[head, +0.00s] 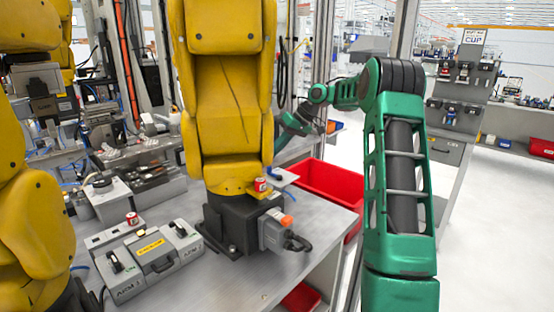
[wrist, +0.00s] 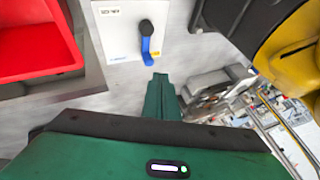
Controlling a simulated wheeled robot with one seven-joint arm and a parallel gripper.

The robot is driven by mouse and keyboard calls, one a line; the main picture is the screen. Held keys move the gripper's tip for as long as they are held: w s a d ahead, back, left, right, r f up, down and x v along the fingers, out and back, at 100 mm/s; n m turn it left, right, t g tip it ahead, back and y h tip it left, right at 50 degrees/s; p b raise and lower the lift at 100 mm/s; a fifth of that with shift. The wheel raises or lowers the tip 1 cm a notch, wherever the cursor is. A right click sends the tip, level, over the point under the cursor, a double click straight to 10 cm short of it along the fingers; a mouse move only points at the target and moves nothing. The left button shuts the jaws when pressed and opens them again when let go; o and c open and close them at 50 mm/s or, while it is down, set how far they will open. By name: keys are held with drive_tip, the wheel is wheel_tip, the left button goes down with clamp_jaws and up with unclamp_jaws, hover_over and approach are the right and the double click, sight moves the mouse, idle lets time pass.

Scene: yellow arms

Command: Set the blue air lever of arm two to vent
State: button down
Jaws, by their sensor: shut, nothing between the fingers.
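The blue air lever (wrist: 147,46) has a black pivot and sits on a white plate (wrist: 120,38) in the wrist view. Its handle points down in that picture, towards my gripper. Small labels are on the plate, too small to read surely. My gripper (wrist: 160,82) is shut and empty, its green fingertips just below the lever's end; whether they touch cannot be told. In the head view my gripper (head: 281,145) is beside the large yellow arm (head: 228,90), above a small pale plate (head: 284,178); the lever itself is not clear there.
A red bin (head: 330,185) lies beyond the bench and shows at left in the wrist view (wrist: 35,40). The yellow arm's dark base (head: 235,222) stands close by. A grey box marked ARM 3 (head: 150,262) is on the bench (head: 225,290). Open floor lies right.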

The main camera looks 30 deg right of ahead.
drive_tip(key=s+a+r, duration=0.2)
drive_tip(key=a+r, duration=0.3)
drive_tip(key=a, duration=0.4)
drive_tip(key=shift+s+r, duration=0.2)
drive_tip(key=shift+r, duration=0.1)
drive_tip(key=shift+a, duration=0.1)
